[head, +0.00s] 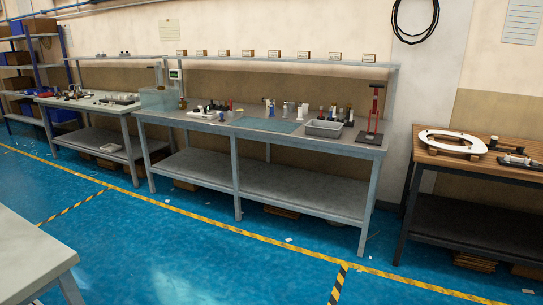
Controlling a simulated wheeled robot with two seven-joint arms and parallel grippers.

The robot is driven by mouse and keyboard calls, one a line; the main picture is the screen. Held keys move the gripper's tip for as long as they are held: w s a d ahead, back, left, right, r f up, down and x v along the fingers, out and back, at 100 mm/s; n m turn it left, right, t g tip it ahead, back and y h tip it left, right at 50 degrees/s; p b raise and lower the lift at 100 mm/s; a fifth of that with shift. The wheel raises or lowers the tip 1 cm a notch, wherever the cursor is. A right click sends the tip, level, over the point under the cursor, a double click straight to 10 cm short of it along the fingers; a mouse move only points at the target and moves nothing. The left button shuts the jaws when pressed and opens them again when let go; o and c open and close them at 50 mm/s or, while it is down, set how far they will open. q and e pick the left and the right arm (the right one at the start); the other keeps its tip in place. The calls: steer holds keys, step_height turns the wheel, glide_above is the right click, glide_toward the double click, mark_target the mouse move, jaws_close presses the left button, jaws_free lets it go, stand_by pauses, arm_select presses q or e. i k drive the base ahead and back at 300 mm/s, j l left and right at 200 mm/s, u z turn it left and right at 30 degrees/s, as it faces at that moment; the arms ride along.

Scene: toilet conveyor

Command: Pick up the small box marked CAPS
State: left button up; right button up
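Several small tan boxes with pale labels stand in a row on the narrow shelf above the middle workbench, from a box at the left end (181,52) to a box at the right end (369,58). The labels are too small to read, so I cannot tell which box is marked CAPS. Neither of my grippers is in the head view, and nothing is touching the boxes.
The middle workbench (335,143) holds a grey tray (323,129), a clear bin (160,98) and small tools. A wooden table (505,171) with a white toilet seat (452,143) stands right. A pale table (25,262) is near left. Blue floor (190,240) between is mostly clear.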

mark_target(273, 53)
steer(key=i, duration=4.05)
steer(key=u, duration=0.2)
